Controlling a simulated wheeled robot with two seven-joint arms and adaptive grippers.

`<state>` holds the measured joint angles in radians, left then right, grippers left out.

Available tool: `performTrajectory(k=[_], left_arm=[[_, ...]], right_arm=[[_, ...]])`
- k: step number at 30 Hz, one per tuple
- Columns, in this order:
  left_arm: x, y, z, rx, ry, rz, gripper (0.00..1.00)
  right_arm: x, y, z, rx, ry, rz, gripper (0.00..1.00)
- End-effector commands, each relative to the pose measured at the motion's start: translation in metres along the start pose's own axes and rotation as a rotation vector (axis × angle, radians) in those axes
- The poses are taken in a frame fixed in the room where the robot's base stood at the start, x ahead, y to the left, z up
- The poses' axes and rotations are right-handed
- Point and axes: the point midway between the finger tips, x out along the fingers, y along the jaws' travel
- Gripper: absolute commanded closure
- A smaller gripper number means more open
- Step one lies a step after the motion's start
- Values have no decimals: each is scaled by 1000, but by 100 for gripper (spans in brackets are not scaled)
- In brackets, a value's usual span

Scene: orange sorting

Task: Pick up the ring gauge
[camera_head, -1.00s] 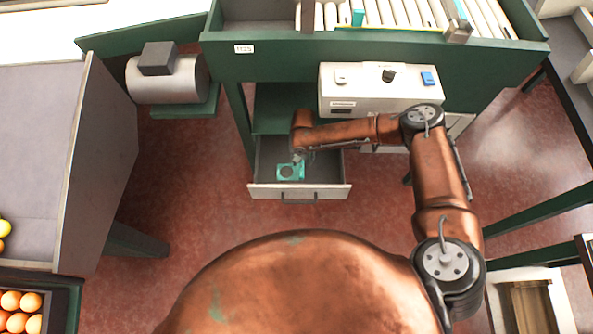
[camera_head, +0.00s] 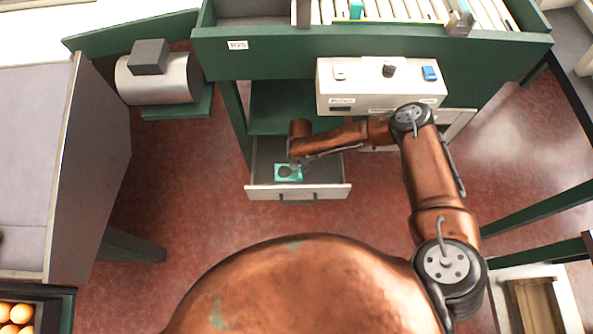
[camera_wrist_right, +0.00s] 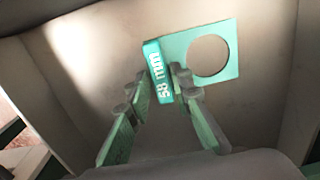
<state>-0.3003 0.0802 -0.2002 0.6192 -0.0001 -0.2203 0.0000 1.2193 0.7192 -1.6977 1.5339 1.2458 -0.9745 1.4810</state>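The ring gauge (camera_head: 295,177) is a teal square plate with a round hole, lying in the open grey drawer (camera_head: 325,190). In the right wrist view, the ring gauge (camera_wrist_right: 176,50) has a raised bar marked "58 mm" along its left edge. My right gripper (camera_wrist_right: 161,92) points down into the drawer, its two teal-padded fingers apart on either side of the lower end of this bar. A gap shows between the fingers, and I cannot tell whether they touch the bar. In the head view, my right gripper (camera_head: 297,165) is small and partly hidden by its wrist. My left gripper is out of view.
A grey cylindrical machine (camera_head: 160,78) is at left. Oranges (camera_head: 15,312) lie in a crate at lower left.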

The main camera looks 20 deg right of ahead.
Motion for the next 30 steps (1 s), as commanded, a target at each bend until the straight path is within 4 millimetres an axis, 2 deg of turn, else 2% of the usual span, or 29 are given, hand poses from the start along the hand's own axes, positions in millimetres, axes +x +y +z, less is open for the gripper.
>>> performTrajectory(k=[8,20,26,30], left_arm=[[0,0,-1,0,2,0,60],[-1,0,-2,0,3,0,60],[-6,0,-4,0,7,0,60],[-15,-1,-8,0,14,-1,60]], right_arm=[[0,0,0,0,0,0,100],[-1,0,0,0,0,0,100],[-17,0,0,0,1,-2,100],[-43,0,-1,0,2,-3,100]])
